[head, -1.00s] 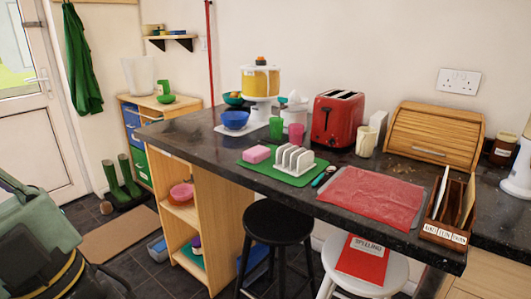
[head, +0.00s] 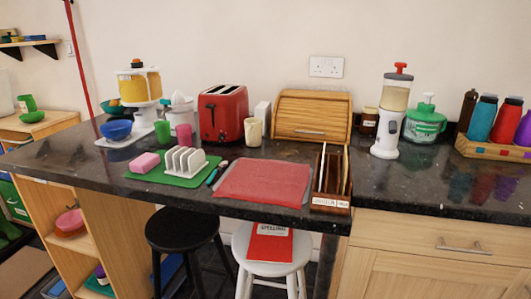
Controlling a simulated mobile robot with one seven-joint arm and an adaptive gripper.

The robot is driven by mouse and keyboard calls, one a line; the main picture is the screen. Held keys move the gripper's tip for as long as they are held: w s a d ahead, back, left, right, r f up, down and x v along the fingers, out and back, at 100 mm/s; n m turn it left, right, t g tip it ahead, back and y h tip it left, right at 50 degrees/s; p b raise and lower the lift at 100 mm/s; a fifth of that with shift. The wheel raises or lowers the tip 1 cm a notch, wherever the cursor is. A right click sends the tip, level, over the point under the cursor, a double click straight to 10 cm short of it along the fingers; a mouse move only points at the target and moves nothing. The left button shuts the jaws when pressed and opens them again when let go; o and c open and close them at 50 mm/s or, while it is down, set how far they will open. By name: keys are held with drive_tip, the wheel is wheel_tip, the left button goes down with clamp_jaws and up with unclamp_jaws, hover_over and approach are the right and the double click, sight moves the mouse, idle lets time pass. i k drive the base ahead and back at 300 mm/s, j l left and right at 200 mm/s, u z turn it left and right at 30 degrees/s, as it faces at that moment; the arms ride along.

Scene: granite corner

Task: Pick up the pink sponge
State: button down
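The pink sponge (head: 144,162) lies on the left part of a green mat (head: 179,181) on the dark granite counter. It sits just left of a white toast rack (head: 186,161) that stands on the same mat. The sponge is fully visible, with its top clear. My gripper is not in the head view, so its state and its place relative to the sponge do not show.
A red mat (head: 263,182) lies right of the green mat. A black stool (head: 181,228) and a white stool (head: 270,265) stand in front of the counter.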

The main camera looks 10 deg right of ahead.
sight(144, 164)
drive_tip(key=i+u, duration=0.2)
drive_tip(key=u, duration=0.25)
drive_tip(key=i+u, duration=0.2)
drive_tip(key=u, duration=0.25)
drive_tip(key=i+l+u, duration=0.2)
drive_tip(key=u, duration=0.3)
drive_tip(key=i+l+u, duration=0.1)
drive_tip(key=i+l, duration=0.3)
drive_tip(key=i+l+u, duration=0.1)
drive_tip(key=i+l, duration=0.25)
drive_tip(key=l, duration=0.25)
